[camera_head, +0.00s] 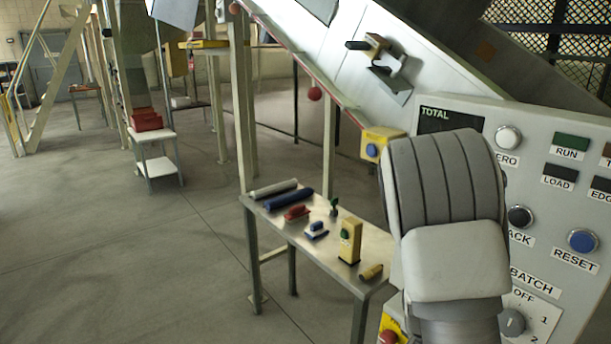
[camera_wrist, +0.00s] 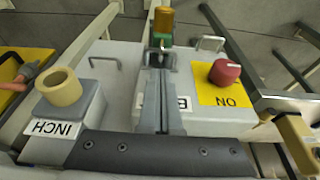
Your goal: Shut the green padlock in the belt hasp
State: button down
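In the wrist view, my gripper (camera_wrist: 161,60) has its two grey fingers close together, pointing away from the camera. A small green piece (camera_wrist: 160,42) with a brass-coloured cylinder (camera_wrist: 163,18) beyond it is at the fingertips and looks held. I cannot tell for sure whether this is the green padlock. In the head view my arm hides my gripper. A small dark green object (camera_head: 333,206) stands on the metal table (camera_head: 290,228). A bracket with a black-tipped handle (camera_head: 372,46) is on the sloping conveyor side; I cannot tell whether it is the belt hasp.
The table also holds a blue roll (camera_head: 288,200), a red item (camera_head: 297,213), a blue-and-white item (camera_head: 316,230) and a yellow block (camera_head: 350,241). A control panel (camera_head: 470,118) is at the right.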

notch_tip(320, 180, up, 4)
jog(key=p, duration=0.3)
jog(key=shift+r, duration=0.1)
jog(key=s+a+r+n+t+y, duration=0.15)
jog(key=a+r, duration=0.25)
jog(key=r, duration=0.4)
jog(key=s+a+r+n+y, duration=0.1)
jog(key=s+a+r+n, duration=0.25)
jog(key=r, duration=0.45)
jog(key=s+a+r+n+t, duration=0.1)
jog(key=s+a+r+n, duration=0.1)
jog(key=s+r, duration=0.3)
jog(key=s+a+r+n+t, duration=0.1)
jog(key=s+a+r+n, duration=0.1)
jog(key=s+r, duration=0.3)
jog(key=s+n, duration=0.1)
jog(key=s, duration=0.2)
jog(key=shift+r, duration=0.35)
